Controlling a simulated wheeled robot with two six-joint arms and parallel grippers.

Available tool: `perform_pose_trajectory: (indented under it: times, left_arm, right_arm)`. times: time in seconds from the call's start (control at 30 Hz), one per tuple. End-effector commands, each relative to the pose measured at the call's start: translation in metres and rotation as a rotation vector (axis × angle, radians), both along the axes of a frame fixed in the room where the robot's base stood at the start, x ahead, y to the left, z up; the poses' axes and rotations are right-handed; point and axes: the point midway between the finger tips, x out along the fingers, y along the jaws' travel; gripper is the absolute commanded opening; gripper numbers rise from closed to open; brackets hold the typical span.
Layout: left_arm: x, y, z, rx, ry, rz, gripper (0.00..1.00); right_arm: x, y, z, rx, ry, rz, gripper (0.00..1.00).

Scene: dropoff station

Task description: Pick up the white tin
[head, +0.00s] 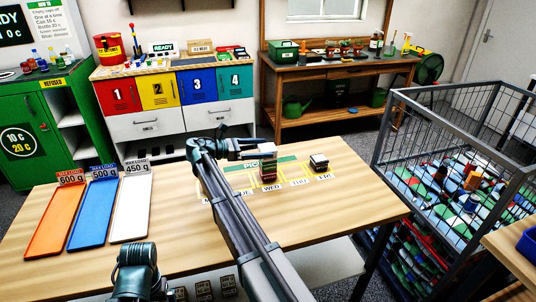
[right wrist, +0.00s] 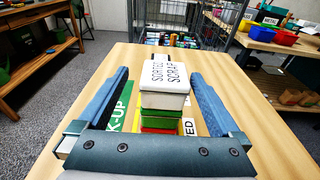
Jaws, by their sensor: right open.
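The white tin (head: 266,149) is on top of a stack of tins on the wooden table, at the green-and-yellow marked mat. In the right wrist view the white tin (right wrist: 165,93) has dark lettering on its pale top. Green, yellow and red tins (right wrist: 160,122) show under it. My right gripper (right wrist: 160,78) is open, with one blue finger on each side of the white tin and a gap on both sides. In the head view my right gripper (head: 262,144) is at the height of the stack's top.
A short dark stack (head: 318,162) stands right of the tall stack, near FRI. Orange, blue and white trays (head: 98,215) lie on the table's left. A wire cage (head: 450,170) full of items stands to the right. The table's front right is clear.

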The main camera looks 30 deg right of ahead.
Motion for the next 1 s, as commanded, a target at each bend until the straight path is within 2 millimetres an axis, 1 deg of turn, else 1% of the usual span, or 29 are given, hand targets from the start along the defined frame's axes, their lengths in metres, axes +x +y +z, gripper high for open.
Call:
perform_pose_trajectory:
  times: [0.27, 0.37, 0.5, 0.63, 0.7, 0.87, 0.9, 0.97, 1.0]
  left_arm:
    - [0.000, 0.000, -0.001, 0.000, 0.000, 0.000, 1.00]
    - [0.000, 0.000, -0.002, 0.000, 0.000, 0.000, 1.00]
    - [0.000, 0.000, -0.004, 0.000, 0.000, 0.000, 1.00]
    - [0.000, 0.000, -0.007, 0.000, 0.000, 0.000, 1.00]
    - [0.000, 0.000, -0.007, 0.000, 0.000, 0.000, 1.00]
    - [0.000, 0.000, -0.006, 0.000, 0.000, 0.000, 1.00]
    - [0.000, 0.000, -0.006, 0.000, 0.000, 0.000, 1.00]
    - [0.000, 0.000, -0.006, 0.000, 0.000, 0.000, 1.00]
    - [0.000, 0.000, -0.006, 0.000, 0.000, 0.000, 1.00]
  right_arm:
    - [-0.002, -0.005, -0.001, 0.000, 0.000, -0.001, 1.00]
    - [-0.006, -0.013, -0.002, 0.000, 0.000, -0.001, 1.00]
    - [-0.016, -0.031, -0.004, 0.000, 0.000, -0.003, 1.00]
    - [-0.018, -0.048, -0.007, 0.000, 0.000, -0.002, 1.00]
    - [-0.019, -0.051, -0.007, 0.000, 0.000, -0.001, 1.00]
    - [-0.018, -0.051, -0.006, 0.000, 0.000, 0.000, 1.00]
    - [-0.018, -0.051, -0.006, 0.000, 0.000, 0.000, 0.98]
    - [-0.018, -0.051, -0.006, 0.000, 0.000, 0.000, 0.87]
    - [-0.018, -0.051, -0.006, 0.000, 0.000, 0.000, 0.80]
